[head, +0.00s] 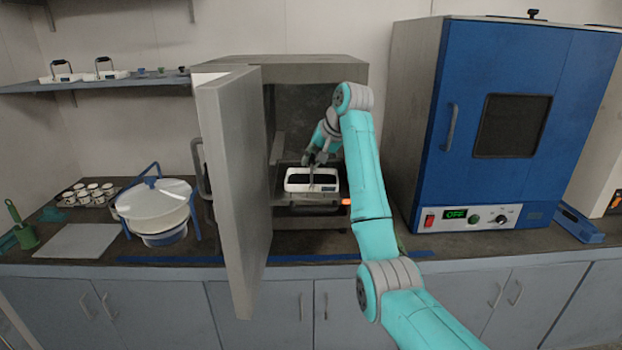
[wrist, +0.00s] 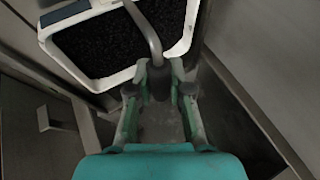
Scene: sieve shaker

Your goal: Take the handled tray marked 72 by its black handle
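A white tray (head: 298,187) filled with dark granules sits inside the open grey chamber, at its front. Its number label is too small to read. In the wrist view the tray (wrist: 118,80) fills the upper left. Its handle bends towards me and ends in a dark grip (wrist: 158,82). My gripper (head: 315,163) is above the tray, reaching in from the right. In the wrist view my gripper's fingers (wrist: 159,68) stand on both sides of the dark grip and look closed against it. The fingers hide part of the grip.
The chamber's door (head: 234,180) stands open on the left of the tray. A blue oven (head: 566,130) stands at the right. A white sieve pan on a blue stand (head: 155,200) and several small cups are at the left. Two similar handled trays (head: 112,75) sit on the shelf (head: 140,85).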

